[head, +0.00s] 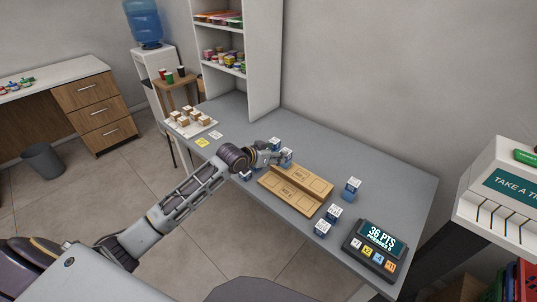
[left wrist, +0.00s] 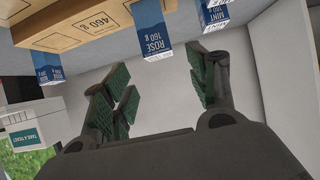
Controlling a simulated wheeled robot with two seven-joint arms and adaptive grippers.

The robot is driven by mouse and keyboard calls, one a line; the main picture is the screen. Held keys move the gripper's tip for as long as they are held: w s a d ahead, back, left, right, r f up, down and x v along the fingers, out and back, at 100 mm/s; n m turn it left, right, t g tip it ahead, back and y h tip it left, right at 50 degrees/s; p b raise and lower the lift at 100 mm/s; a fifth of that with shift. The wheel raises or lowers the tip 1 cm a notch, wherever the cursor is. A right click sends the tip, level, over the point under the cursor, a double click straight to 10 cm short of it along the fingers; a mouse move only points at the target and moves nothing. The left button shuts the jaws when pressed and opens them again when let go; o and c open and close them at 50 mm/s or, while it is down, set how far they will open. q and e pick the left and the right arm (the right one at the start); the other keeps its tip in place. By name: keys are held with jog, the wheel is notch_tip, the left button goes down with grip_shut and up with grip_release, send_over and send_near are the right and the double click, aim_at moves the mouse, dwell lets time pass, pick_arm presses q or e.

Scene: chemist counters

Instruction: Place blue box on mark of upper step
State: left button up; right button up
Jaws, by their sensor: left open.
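The two-level wooden step block (head: 296,188) stands on the grey counter, with outlined marks on its steps; its wood also shows in the left wrist view (left wrist: 75,22). Small blue boxes with white tops stand around it. One blue box (head: 286,155) is right at my left gripper (head: 278,158), with another (head: 275,144) just behind. In the left wrist view, a blue box labelled ROSE 160 g (left wrist: 153,36) and one labelled MINT (left wrist: 213,13) are above my open, empty left gripper (left wrist: 158,68). The fingers are apart from both. My right gripper is not in view.
More blue boxes stand right of the steps (head: 351,188) and in front (head: 333,214). A points display (head: 375,248) sits at the counter's near right. A white tray of small boxes (head: 191,122) and a shelf unit (head: 264,60) are at the far left. The back right counter is clear.

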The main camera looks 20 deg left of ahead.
pick_arm(q)
jog(key=shift+v, duration=1.85)
jog(key=shift+s+f, duration=0.1)
